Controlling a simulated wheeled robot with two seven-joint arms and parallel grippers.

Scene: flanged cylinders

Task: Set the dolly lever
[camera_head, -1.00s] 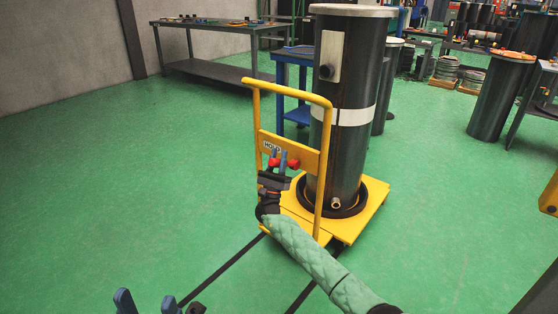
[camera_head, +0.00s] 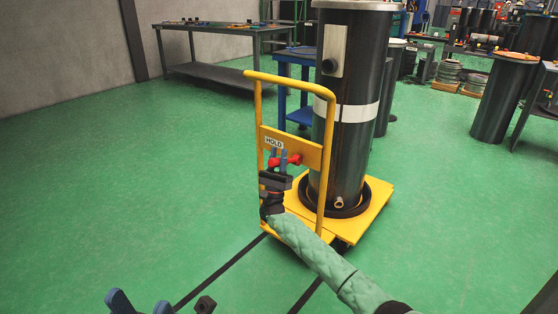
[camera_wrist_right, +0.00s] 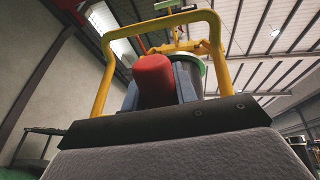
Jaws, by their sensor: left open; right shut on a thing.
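The yellow dolly (camera_head: 378,205) stands on the green floor and carries a tall dark cylinder (camera_head: 350,130) with a white band. Its upright handle frame has a crossbar with a "HOLD" label (camera_head: 273,142). The red lever (camera_head: 290,160) sits on the crossbar, below the label. My right gripper (camera_head: 278,160) is shut on the lever, its blue fingers partly covering it. In the right wrist view the lever's red end (camera_wrist_right: 153,80) shows between the fingers, in front of the yellow frame. My left gripper (camera_head: 140,303) is open and empty at the bottom edge, partly cut off.
Dark lines run along the floor in front of the dolly. A grey workbench (camera_head: 215,73) stands at the back left, and a blue cart (camera_head: 290,62) is behind the dolly. Another dark cylinder (camera_head: 500,105) stands at right. The floor at left is clear.

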